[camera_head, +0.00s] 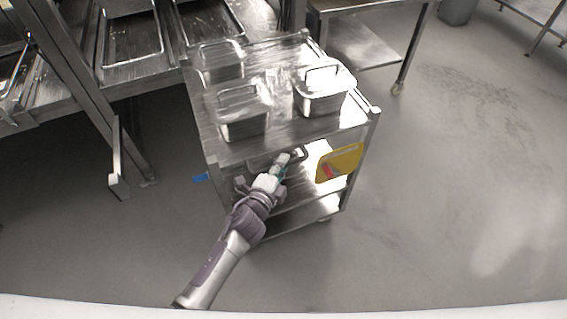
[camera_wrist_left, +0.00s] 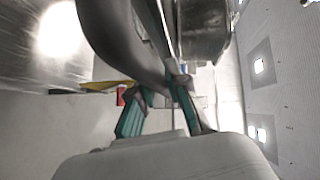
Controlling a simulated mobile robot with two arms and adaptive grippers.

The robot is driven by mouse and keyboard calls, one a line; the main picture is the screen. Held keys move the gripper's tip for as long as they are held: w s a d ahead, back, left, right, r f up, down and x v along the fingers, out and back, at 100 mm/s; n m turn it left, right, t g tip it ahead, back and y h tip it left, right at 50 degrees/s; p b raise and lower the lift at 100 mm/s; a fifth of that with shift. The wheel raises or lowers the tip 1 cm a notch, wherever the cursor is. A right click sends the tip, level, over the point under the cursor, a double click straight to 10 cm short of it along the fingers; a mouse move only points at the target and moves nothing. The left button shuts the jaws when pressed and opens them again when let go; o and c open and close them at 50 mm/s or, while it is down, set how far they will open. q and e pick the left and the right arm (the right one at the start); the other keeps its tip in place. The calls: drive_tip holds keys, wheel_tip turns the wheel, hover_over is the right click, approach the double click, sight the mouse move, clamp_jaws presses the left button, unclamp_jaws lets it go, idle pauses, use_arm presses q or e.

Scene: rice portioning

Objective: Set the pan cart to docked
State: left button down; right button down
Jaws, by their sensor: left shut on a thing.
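The pan cart (camera_head: 290,138) is a steel cart with shelves, standing in the middle of the head view beside the steel racks. My left gripper (camera_head: 281,163) is at the cart's near side, just below the top edge, shut on the cart's handle (camera_head: 298,155). In the left wrist view the green-sided fingers (camera_wrist_left: 160,95) are close together at a bar; the exact contact is partly hidden. My right gripper is not in view.
Steel racks with trays (camera_head: 130,62) stand at the left, and a steel table (camera_head: 365,50) stands behind. The floor at right is clear.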

use_arm(q)
drive_tip(key=s+a, duration=0.4)
drive_tip(key=a, duration=0.5)
drive_tip(key=s+a+p, duration=0.1)
drive_tip(key=s+a, duration=0.2)
drive_tip(key=a, duration=0.6)
drive_tip(key=s+a+p, duration=0.1)
drive_tip(key=s+a, duration=0.3)
drive_tip(key=a, duration=0.6)
drive_tip(key=shift+s, duration=0.3)
drive_tip(key=shift+f, duration=0.1)
drive_tip(key=c, duration=1.1)
unclamp_jaws()
drive_tip(key=shift+s+a, duration=0.1)
drive_tip(key=shift+a, duration=0.1)
drive_tip(key=shift+c, duration=0.2)
drive_tip(key=shift+d, duration=0.15)
drive_tip(key=v, duration=1.2)
